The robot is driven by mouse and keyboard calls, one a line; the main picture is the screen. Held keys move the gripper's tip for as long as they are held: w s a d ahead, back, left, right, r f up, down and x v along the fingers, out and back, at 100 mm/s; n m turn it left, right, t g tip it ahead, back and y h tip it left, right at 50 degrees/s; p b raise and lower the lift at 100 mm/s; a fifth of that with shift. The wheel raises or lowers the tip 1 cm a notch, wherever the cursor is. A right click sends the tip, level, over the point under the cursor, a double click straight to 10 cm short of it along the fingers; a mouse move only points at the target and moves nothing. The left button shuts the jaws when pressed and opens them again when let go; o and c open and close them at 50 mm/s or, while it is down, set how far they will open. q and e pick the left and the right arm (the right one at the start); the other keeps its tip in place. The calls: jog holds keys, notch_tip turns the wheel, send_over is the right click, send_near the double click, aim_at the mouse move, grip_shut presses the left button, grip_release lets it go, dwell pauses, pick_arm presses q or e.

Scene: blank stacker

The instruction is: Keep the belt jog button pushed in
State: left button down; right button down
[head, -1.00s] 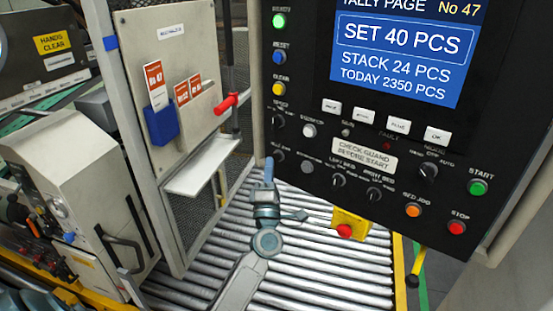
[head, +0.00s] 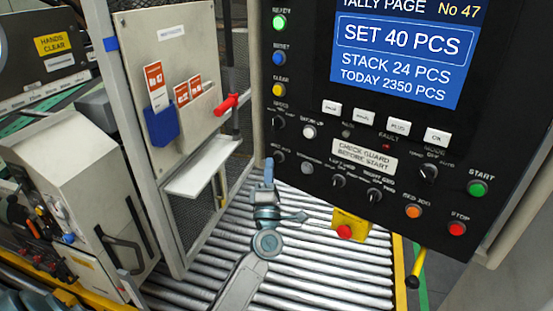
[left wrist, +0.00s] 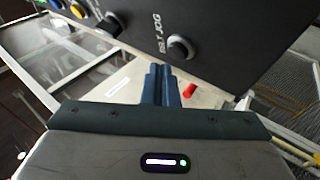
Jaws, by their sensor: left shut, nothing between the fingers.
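The belt jog button (head: 278,157) is a dark round button at the bottom of the left column on the black control panel (head: 395,150). In the left wrist view the button (left wrist: 180,47) has a dark cap in a grey ring beside its BELT JOG label. My left gripper (head: 268,163) is shut and empty, its blue fingertips just left of the button in the head view. In the left wrist view the fingertips (left wrist: 160,72) show below and left of the button, with a visible gap in the picture. I cannot tell whether the button is pushed in. My right gripper is not in view.
A grey button (head: 307,168) sits right of the belt jog button. A yellow box with a red button (head: 345,231) hangs below the panel. A red handle (head: 226,104) and a shelf (head: 203,177) stand to the left. Rollers (head: 320,265) lie below.

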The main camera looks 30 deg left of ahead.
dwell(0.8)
pick_arm(q)
jog(key=shift+w, duration=0.1)
jog(key=shift+w, duration=0.35)
dwell(0.5)
